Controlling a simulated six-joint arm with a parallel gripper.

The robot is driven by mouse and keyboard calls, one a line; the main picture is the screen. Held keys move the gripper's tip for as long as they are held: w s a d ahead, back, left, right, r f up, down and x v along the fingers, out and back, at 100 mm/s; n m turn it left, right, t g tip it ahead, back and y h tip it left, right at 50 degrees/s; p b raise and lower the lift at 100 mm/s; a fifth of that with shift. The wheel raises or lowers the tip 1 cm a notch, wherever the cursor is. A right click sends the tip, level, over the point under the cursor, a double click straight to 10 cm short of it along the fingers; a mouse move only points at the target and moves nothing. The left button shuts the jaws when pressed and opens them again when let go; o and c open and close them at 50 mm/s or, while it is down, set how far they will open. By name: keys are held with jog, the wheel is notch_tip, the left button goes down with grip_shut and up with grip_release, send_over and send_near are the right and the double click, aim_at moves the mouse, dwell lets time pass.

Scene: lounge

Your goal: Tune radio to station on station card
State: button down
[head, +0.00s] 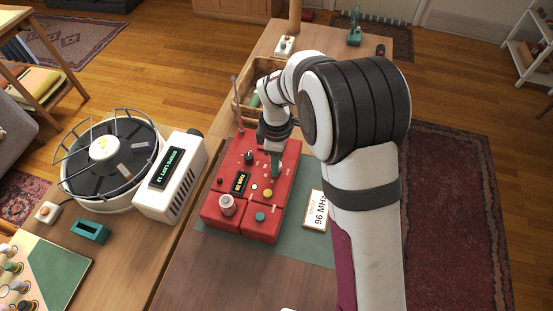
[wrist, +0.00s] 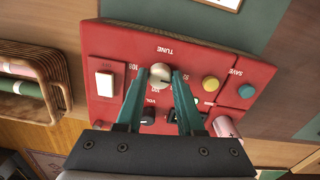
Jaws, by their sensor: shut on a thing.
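The red radio (head: 262,228) lies on a green mat, its panel facing up. In the wrist view its panel (wrist: 120,40) shows the word TUNE above a pale round knob (wrist: 160,74). My gripper (wrist: 161,77) has its teal fingers on both sides of this knob, shut on it. In the head view my gripper (head: 275,168) reaches down onto the radio's far right part and hides the knob. The radio's small display (head: 239,183) is lit with yellow digits too small to read surely. The station card (head: 317,211) reads 96 MHz and lies right of the radio.
The panel also has a white switch (wrist: 104,84), a yellow button (wrist: 210,83), a teal SAVE button (wrist: 247,91) and a pink knob (wrist: 226,127). A wicker basket (wrist: 68,85) stands close to the radio. A white device with a display (head: 172,178) stands left.

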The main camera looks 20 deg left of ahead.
jog(key=m, duration=0.3)
jog(key=shift+m, duration=2.4)
jog(key=c, duration=0.5)
grip_release()
jog(key=shift+r, duration=0.1)
notch_tip(320, 180, up, 16)
jog(key=shift+f, duration=0.15)
